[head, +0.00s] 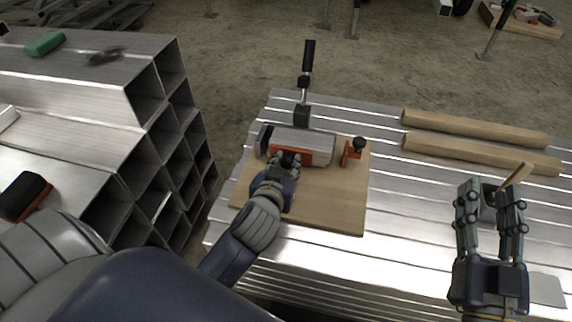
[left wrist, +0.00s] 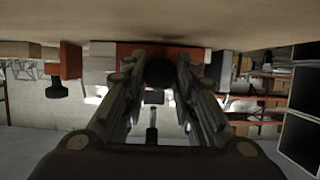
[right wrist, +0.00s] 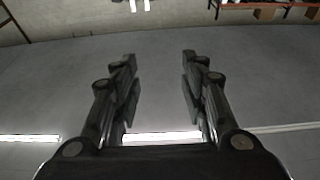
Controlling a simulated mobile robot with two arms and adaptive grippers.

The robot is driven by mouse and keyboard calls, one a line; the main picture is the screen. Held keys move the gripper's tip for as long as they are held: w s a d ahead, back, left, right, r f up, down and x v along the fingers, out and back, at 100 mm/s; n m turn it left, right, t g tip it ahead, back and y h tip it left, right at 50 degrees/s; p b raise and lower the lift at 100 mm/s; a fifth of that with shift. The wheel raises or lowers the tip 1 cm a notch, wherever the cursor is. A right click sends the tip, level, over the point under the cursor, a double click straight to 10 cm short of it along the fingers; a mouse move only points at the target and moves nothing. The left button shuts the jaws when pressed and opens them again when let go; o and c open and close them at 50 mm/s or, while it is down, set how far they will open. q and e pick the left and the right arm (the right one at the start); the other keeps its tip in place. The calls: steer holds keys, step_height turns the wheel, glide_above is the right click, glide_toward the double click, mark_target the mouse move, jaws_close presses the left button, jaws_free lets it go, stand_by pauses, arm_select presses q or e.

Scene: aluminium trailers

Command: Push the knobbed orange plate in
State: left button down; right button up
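On a wooden board (head: 335,205) stands a clamp-like fixture with a grey metal block (head: 305,143). The knobbed orange plate (head: 300,157) is on the block's near side; it also shows in the left wrist view (left wrist: 125,51). My left gripper (head: 289,160) is at this plate, its fingers on both sides of the dark round knob (left wrist: 159,72) and seemingly touching it. In the head view the fingers hide the knob. A second orange piece (head: 347,154) with a black knob stands right of the block. My right gripper (head: 490,188) is open and empty above the table's right side.
A black-handled lever (head: 307,68) rises behind the block. Two wooden bars (head: 475,122) lie on the ribbed aluminium table (head: 400,225) at the back right. Stacked square aluminium tubes (head: 150,110) stand left, carrying a green block (head: 45,43). The table between my grippers is clear.

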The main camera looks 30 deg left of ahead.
arm_select(q)
steer(key=shift+w+r+p, duration=0.1)
steer(key=shift+w+p, duration=0.1)
steer(key=shift+p, duration=0.6)
arm_select(e)
step_height(320, 180, down, 8)
steer(key=d+g+h, duration=0.1)
steer(key=g, duration=0.3)
steer(key=shift+w, duration=0.1)
arm_select(q)
steer(key=c, duration=1.3)
jaws_free()
steer(key=shift+w, duration=0.1)
steer(key=v, duration=1.2)
